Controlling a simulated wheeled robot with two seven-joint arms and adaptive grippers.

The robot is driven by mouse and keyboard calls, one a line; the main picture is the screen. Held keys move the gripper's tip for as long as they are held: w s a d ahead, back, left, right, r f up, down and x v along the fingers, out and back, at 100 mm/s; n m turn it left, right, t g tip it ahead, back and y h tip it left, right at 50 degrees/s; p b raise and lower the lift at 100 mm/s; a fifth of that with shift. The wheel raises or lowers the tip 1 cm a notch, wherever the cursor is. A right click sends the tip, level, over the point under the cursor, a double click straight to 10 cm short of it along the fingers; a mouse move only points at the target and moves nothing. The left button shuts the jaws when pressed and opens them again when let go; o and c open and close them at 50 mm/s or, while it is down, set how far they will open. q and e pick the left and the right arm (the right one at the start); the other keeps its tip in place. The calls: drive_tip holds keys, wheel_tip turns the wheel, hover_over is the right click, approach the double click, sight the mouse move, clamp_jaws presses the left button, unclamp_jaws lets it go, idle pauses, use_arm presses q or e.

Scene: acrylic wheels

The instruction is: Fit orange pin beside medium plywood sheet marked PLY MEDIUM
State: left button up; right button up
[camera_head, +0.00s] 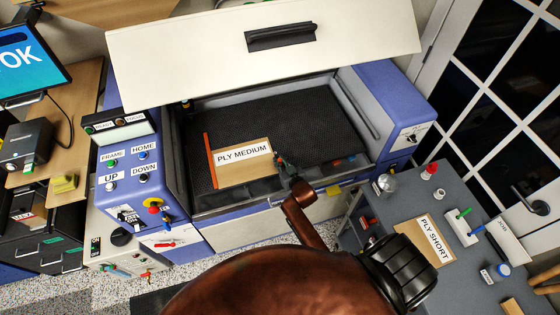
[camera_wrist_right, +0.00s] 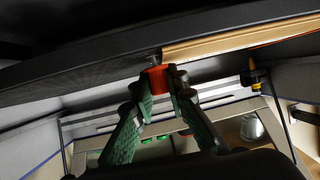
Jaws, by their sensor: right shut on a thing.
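The medium plywood sheet marked PLY MEDIUM (camera_head: 244,175) lies on the dark bed (camera_head: 300,112) of the open blue machine. Its pale edge (camera_wrist_right: 235,43) shows in the wrist view. My right gripper (camera_head: 281,163) is at the sheet's right side, low over the bed. In the wrist view, the right gripper (camera_wrist_right: 162,82) is shut on the orange pin (camera_wrist_right: 156,80), with a metal tip at the bed beside the sheet's edge. I cannot tell how deep the tip sits. In the head view the pin is mostly hidden by the fingers. My left gripper is not in view.
An orange strip (camera_head: 209,160) runs along the sheet's left side. The raised lid (camera_head: 200,45) stands behind the bed. The front rim (camera_head: 240,206) borders it. A grey side table (camera_head: 395,205) at the right carries the PLY SHORT sheet (camera_head: 427,240).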

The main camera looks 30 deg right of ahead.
drive_tip(key=shift+f, duration=0.4)
drive_tip(key=o, duration=0.9)
drive_tip(key=shift+f, duration=0.1)
drive_tip(key=shift+s, duration=0.1)
drive_tip(key=v, duration=1.2)
